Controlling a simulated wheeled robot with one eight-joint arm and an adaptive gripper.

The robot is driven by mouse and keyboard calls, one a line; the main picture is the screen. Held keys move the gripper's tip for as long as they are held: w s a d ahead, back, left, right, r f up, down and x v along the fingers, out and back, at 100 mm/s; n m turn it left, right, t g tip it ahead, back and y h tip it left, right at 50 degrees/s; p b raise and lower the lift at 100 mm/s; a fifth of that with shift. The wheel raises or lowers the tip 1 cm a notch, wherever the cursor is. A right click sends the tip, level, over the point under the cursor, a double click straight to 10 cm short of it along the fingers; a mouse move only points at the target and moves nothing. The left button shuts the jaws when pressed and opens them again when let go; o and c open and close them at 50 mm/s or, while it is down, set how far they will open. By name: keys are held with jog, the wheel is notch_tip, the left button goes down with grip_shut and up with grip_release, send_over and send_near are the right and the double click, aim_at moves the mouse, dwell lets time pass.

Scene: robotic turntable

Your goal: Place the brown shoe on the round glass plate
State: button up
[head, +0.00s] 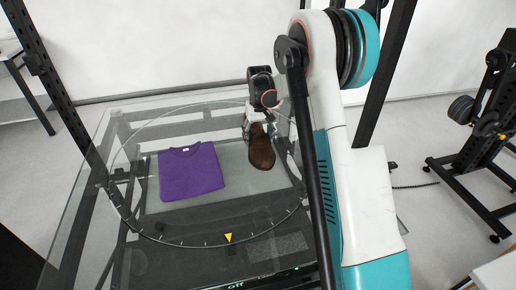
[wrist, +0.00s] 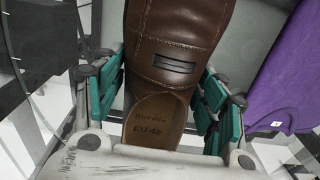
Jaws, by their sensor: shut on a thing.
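The brown shoe (head: 261,150) is at the right part of the round glass plate (head: 143,227), toe toward the camera in the head view. My gripper (head: 258,122) is shut on its heel end. In the wrist view the shoe (wrist: 178,35) fills the upper middle, with the teal fingers of my gripper (wrist: 160,100) on both sides of the heel and the tan insole showing. The shoe appears over the plate's surface; I cannot tell whether its sole touches the glass.
A folded purple shirt (head: 190,171) lies on the plate left of the shoe, and also shows in the wrist view (wrist: 285,70). A yellow triangle marker (head: 228,238) is at the front rim. A black stand (head: 480,150) is far right. Bare glass lies in front of the shirt.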

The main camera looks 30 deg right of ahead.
notch_tip(320, 180, down, 4)
jog(key=shift+f+b, duration=0.2)
jog(key=shift+b, duration=0.5)
jog(key=shift+r, duration=0.1)
jog(key=o, duration=1.8)
jog(key=shift+c, duration=0.2)
